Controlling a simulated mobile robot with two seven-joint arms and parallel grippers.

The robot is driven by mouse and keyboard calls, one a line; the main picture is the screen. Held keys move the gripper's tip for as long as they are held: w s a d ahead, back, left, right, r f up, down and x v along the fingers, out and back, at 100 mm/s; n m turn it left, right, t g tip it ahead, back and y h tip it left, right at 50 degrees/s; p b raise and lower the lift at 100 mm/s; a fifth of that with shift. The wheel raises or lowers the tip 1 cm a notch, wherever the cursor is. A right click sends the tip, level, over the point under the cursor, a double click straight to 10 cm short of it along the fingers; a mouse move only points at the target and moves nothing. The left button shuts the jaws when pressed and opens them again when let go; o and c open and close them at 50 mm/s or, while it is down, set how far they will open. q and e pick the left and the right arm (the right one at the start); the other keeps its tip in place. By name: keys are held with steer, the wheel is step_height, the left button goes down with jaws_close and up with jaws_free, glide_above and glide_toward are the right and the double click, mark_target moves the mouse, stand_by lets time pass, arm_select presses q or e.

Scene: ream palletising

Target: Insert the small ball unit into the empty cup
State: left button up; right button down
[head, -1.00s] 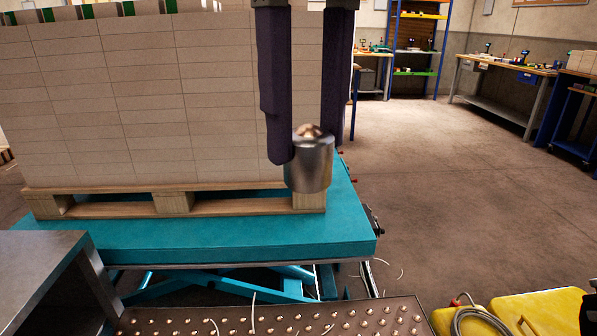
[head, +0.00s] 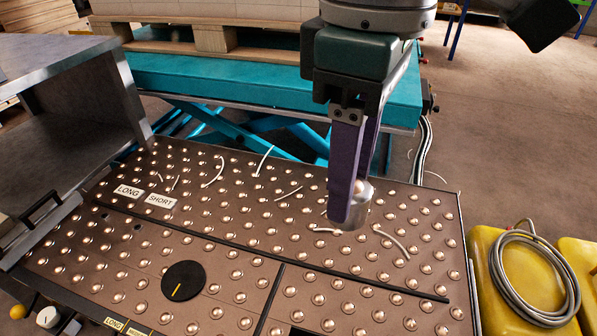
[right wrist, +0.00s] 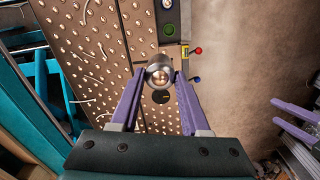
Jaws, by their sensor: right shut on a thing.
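The ball unit (head: 363,205), a short shiny metal cylinder with a ball on top, is between the purple fingers of my right gripper (head: 350,208). The gripper is shut on it and holds it over the studded ball table (head: 130,165). In the right wrist view the ball unit (right wrist: 159,74) sits upright-looking between the fingertips (right wrist: 159,85).
A teal lift (head: 270,85) with a wooden pallet (head: 245,42) stands behind the table. Black strips, a round black dial (head: 183,283), LONG and SHORT labels and pale loose strips lie on the table. Yellow cases (head: 510,285) with a coiled hose stand at right.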

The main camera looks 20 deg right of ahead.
steer(key=s+f+n+b, duration=0.1)
steer(key=f+b, duration=0.7)
steer(key=f, duration=0.6)
steer(key=a+f+n+b, duration=0.1)
steer(key=f+n+b, duration=0.1)
steer(key=f+b, duration=0.7)
steer(key=s+a+f+n+b, duration=0.1)
steer(key=f+b, duration=0.8)
steer(key=f, duration=1)
steer(key=shift+s+a+n, duration=0.25)
steer(key=shift+s+n, duration=0.05)
steer(key=shift+r, duration=0.15)
steer(key=shift+f, duration=0.2)
steer(key=shift+c, duration=1.9)
jaws_free()
